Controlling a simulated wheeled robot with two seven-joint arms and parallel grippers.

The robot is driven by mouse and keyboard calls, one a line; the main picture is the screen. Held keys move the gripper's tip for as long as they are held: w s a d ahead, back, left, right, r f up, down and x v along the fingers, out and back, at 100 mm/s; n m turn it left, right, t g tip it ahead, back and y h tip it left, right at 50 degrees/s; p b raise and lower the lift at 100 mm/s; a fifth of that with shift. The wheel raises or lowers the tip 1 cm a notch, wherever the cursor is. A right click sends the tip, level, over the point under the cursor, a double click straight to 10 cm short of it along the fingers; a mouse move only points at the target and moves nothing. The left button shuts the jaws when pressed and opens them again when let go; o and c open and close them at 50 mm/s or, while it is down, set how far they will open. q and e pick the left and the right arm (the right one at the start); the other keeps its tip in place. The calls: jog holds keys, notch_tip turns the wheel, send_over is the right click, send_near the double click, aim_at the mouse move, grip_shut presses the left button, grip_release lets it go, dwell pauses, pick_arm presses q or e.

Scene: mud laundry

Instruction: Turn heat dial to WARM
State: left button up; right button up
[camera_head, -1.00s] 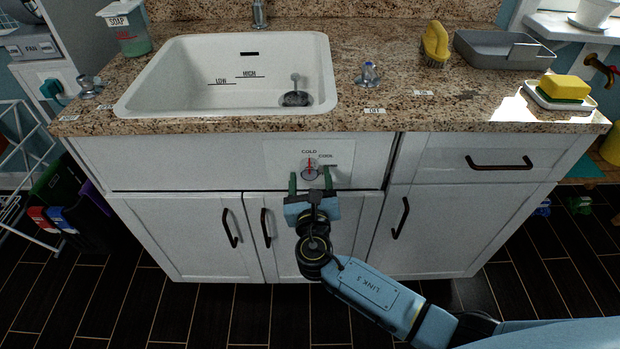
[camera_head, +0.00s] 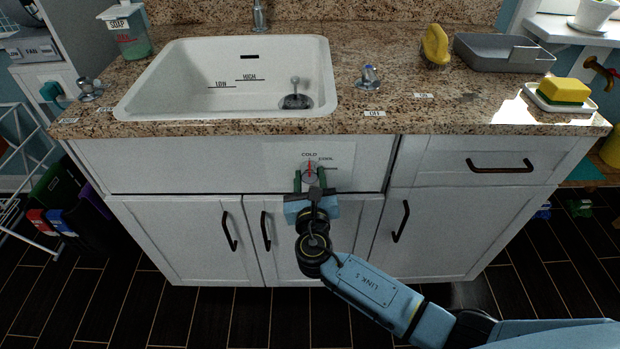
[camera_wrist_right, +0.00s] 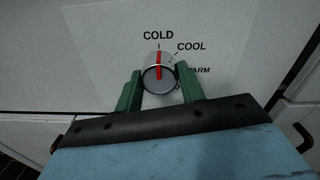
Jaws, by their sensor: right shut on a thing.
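The heat dial (camera_head: 309,172) is a round silver knob on the white panel below the sink. It also shows in the right wrist view (camera_wrist_right: 159,75), where its red pointer stands nearly upright at COLD. COOL is printed to its upper right, and WARM (camera_wrist_right: 200,70) further round, partly hidden by a finger. My right gripper (camera_head: 310,180) reaches the dial from below. In the right wrist view its two green fingers (camera_wrist_right: 160,88) are on either side of the knob, shut on it. My left gripper is not in view.
The white sink (camera_head: 180,100) is set in the granite counter above. Cabinet doors with dark handles (camera_head: 228,230) flank my arm below, and a drawer handle (camera_head: 499,165) is to the right. The dark floor in front is clear.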

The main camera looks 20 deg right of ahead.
jog(key=shift+m, duration=0.3)
jog(key=shift+f+m+b, duration=0.1)
jog(key=shift+m+b, duration=0.35)
jog(key=shift+m, duration=0.15)
jog(key=m+b, duration=0.3)
jog(key=m, duration=0.4)
jog(key=shift+f+b, duration=0.1)
jog(key=shift+b, duration=0.3)
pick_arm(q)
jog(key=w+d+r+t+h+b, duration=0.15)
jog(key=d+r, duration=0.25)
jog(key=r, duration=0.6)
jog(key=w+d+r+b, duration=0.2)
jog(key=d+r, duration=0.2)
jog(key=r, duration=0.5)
pick_arm(e)
jog(key=m, duration=0.6)
jog(key=shift+a+h, duration=0.1)
jog(key=shift+h, duration=0.2)
jog(key=m+b, duration=0.2)
jog(key=m, duration=0.1)
jog(key=shift+m+b, duration=0.5)
jog(key=shift+m, duration=0.5)
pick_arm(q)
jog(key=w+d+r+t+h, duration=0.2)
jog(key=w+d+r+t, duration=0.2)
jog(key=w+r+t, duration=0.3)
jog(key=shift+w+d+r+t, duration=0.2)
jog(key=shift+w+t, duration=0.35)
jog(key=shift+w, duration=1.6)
